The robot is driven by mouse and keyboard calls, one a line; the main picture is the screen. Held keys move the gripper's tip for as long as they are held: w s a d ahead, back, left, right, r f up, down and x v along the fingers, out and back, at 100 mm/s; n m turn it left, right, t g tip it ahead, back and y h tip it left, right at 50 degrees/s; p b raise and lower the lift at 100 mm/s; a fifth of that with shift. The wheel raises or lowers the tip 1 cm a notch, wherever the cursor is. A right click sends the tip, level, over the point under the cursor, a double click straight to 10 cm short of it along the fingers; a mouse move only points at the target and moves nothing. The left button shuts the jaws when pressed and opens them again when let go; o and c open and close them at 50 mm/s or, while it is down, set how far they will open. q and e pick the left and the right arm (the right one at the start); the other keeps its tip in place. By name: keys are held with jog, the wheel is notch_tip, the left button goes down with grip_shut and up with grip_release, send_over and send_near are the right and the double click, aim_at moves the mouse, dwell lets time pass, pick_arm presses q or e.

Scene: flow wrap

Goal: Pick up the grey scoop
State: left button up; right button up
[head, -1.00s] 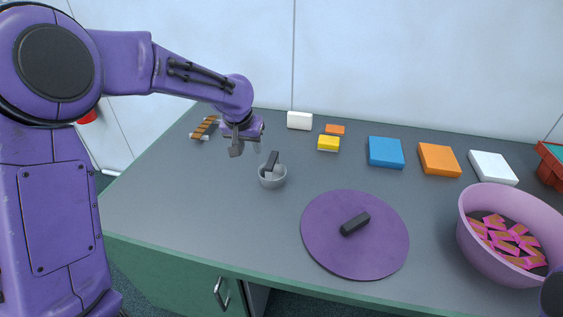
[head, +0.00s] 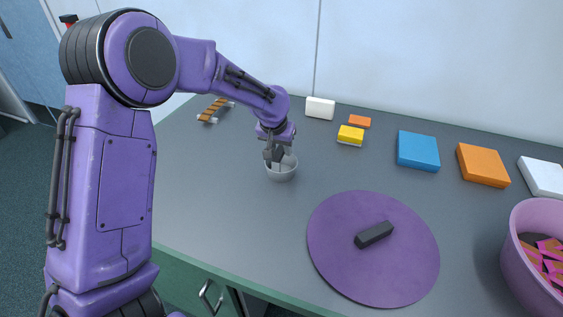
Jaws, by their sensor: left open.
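The grey scoop (head: 281,173) stands on the grey table, left of the purple round mat. Its round grey cup shows, while its handle is mostly hidden by my left gripper. My left gripper (head: 274,154) points down right at the scoop, over the cup's far left side where the handle is. The jaws are open, and I cannot tell whether they touch the handle. My right gripper is out of view.
A purple round mat (head: 335,255) carries a black block (head: 374,235). Blue (head: 418,150), orange (head: 483,164), yellow (head: 350,135) and white (head: 320,108) blocks lie along the back. A pink bowl (head: 520,255) stands at right.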

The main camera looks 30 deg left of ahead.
pick_arm(q)
jog(key=x, duration=0.5)
jog(key=shift+a, duration=0.1)
jog(key=shift+r, duration=0.1)
jog(key=c, duration=0.7)
jog(key=shift+c, duration=0.2)
jog(key=shift+r, duration=0.55)
jog(key=s+d+r, duration=0.8)
jog(key=d+r, duration=0.3)
jog(key=r, duration=0.1)
jog(key=shift+s, duration=0.4)
